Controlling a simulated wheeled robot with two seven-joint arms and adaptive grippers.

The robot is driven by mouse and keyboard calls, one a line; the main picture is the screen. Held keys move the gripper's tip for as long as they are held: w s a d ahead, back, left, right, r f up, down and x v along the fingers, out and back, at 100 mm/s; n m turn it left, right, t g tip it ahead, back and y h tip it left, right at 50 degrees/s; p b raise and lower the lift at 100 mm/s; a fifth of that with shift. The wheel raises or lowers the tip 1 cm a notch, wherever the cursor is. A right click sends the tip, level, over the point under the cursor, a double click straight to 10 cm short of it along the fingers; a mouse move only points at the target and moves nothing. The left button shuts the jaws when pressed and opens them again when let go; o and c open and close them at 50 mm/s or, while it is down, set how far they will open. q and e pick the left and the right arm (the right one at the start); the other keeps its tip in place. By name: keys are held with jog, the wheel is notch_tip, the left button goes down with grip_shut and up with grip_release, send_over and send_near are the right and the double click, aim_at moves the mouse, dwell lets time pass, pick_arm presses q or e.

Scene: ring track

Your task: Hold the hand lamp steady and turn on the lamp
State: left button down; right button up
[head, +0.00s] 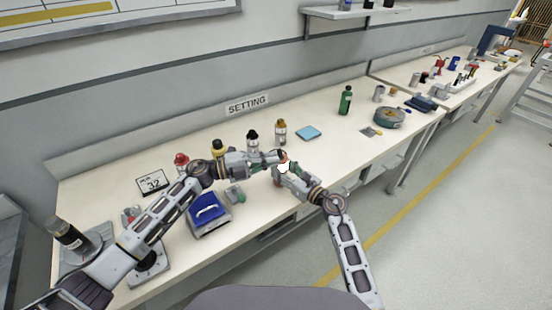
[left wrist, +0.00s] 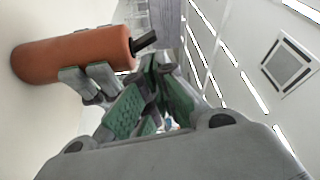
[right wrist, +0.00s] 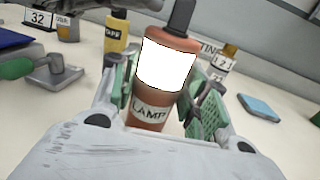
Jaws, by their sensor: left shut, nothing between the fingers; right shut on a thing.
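The hand lamp is an orange-brown cylinder with a bright white panel (right wrist: 167,66), a "LAMP" label and a dark piece at its top end. My right gripper (right wrist: 165,105) is shut around its lower body and holds it roughly upright above the table. The lamp (left wrist: 75,55) also shows in the left wrist view, with its dark end piece pointing right. In the head view only its white panel (head: 284,167) stands out clearly between the arms. My left gripper (left wrist: 155,85) is shut and empty, close beside the lamp's dark end. Whether it touches is unclear.
The long white table (head: 330,165) carries several bottles behind the grippers, a light-blue pad (head: 308,132) and a blue-topped device (head: 208,210). A green bottle (head: 345,101) and a round tin (head: 389,117) stand to the right. A "32" sign (head: 153,182) is at left.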

pick_arm(q)
jog(key=v, duration=0.7)
jog(key=shift+a+f, duration=0.3)
jog(key=shift+f, duration=0.1)
jog(key=shift+s, duration=0.1)
pick_arm(e)
jog(key=o, duration=1.2)
jog(key=shift+d, duration=0.1)
jog(key=shift+v, duration=5.95)
jog(key=shift+r, duration=0.1)
pick_arm(q)
notch_tip(320, 180, up, 9)
jog(key=p, duration=0.9)
pick_arm(e)
notch_tip(320, 180, up, 9)
jog(key=shift+r, duration=0.1)
